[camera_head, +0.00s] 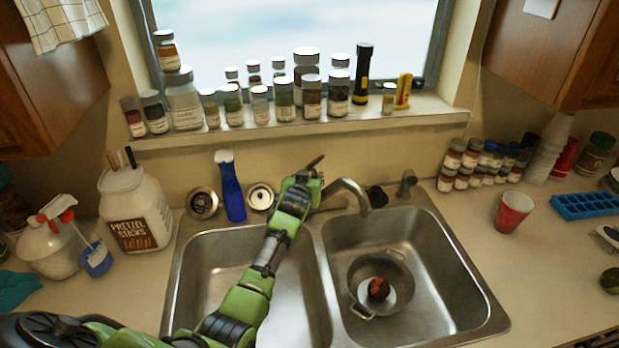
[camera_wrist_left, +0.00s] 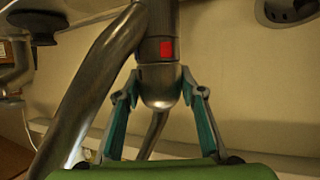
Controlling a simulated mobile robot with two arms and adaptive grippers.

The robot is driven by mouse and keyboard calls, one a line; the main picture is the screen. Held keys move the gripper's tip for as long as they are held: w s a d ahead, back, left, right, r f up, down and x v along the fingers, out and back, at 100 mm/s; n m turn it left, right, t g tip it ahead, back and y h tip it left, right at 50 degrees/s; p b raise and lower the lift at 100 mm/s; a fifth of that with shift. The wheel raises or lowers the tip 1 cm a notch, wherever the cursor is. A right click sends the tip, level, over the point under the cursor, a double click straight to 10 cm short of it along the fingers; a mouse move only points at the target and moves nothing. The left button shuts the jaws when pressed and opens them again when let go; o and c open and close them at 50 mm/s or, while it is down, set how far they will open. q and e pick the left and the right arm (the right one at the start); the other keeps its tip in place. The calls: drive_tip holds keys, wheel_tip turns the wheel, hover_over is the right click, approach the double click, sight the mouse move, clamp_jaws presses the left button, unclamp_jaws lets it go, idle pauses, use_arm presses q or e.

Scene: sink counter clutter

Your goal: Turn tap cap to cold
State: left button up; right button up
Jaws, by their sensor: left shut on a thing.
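The tap stands at the back of the double sink, its curved metal spout (camera_head: 351,190) over the right basin. My left gripper (camera_head: 308,174) is at the tap's body behind the sink and hides most of it in the head view. In the left wrist view, the teal fingers of this gripper (camera_wrist_left: 160,82) are shut on the rounded metal tap cap (camera_wrist_left: 160,97), one on each side. A red mark (camera_wrist_left: 167,48) shows on the tap body beside the cap. A thin curved metal lever (camera_wrist_left: 152,135) extends from the cap between the fingers. My right gripper is not in view.
A metal strainer (camera_head: 397,292) with a reddish item sits in the right basin. The left basin (camera_head: 215,262) is empty under my arm. A blue bottle (camera_head: 232,190) stands left of the tap. Jars line the windowsill (camera_head: 300,128). A red cup (camera_head: 513,212) stands right.

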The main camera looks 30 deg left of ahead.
use_arm(q)
drive_tip(key=shift+n+y+b, duration=0.7)
drive_tip(key=shift+y+b, duration=0.1)
drive_tip(key=shift+b, duration=0.2)
drive_tip(key=o, duration=0.8)
